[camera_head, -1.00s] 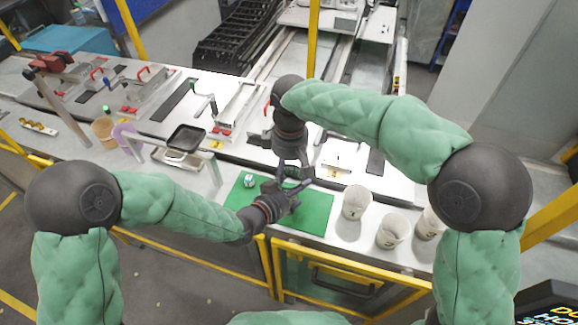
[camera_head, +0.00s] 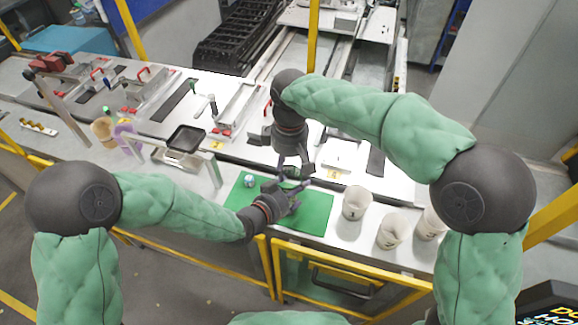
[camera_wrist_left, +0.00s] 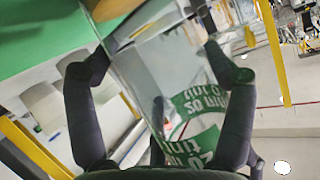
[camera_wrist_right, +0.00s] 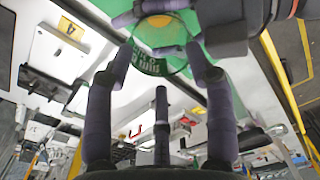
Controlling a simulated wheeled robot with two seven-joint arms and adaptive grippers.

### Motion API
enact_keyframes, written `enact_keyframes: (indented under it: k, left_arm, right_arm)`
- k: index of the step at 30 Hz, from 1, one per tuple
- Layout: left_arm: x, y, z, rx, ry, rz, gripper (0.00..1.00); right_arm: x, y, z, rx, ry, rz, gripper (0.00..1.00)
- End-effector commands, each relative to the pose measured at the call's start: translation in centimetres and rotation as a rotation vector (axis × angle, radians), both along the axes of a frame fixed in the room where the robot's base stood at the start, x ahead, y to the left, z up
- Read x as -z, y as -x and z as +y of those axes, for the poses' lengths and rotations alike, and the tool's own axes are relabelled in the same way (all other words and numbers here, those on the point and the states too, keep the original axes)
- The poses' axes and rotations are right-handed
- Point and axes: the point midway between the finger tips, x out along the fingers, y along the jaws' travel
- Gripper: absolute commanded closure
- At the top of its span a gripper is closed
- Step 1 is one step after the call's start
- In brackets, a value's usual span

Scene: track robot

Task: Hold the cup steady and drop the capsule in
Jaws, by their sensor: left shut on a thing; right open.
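My left gripper (camera_head: 290,193) is shut on a clear cup with green lettering (camera_wrist_left: 160,75) and holds it above the green mat (camera_head: 313,216). The cup also shows in the right wrist view (camera_wrist_right: 160,48), between and just beyond the spread fingers. My right gripper (camera_head: 293,172) is open and close above the cup. A round orange patch (camera_wrist_right: 160,20) shows at the cup in the right wrist view; it may be the capsule inside, but I cannot tell. In the head view the grippers hide most of the cup.
A small white and teal item (camera_head: 249,181) lies on the mat's left part. White cups stand at the right: one (camera_head: 357,203), another (camera_head: 392,232) and a third (camera_head: 429,224) partly behind my arm. A black tray (camera_head: 185,139) stands to the left. A yellow rail runs along the front.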

Motion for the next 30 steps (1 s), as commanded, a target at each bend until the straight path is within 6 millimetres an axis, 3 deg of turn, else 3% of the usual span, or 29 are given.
enact_keyframes:
  k: [18, 29, 30]
  left_arm:
    - [0.0, 0.0, 0.0, 0.000, -0.001, 0.001, 0.57]
    - [0.0, 0.0, 0.0, 0.000, -0.001, 0.001, 0.57]
    - [0.0, 0.0, 0.0, 0.000, -0.001, 0.001, 0.09]
  right_arm:
    - [-4.2, 0.0, 0.0, 0.000, -0.002, -0.001, 0.45]
    - [-4.7, 0.0, 0.0, 0.000, 0.000, 0.000, 0.45]
    - [-4.7, 0.0, 0.0, 0.000, 0.000, 0.000, 0.45]
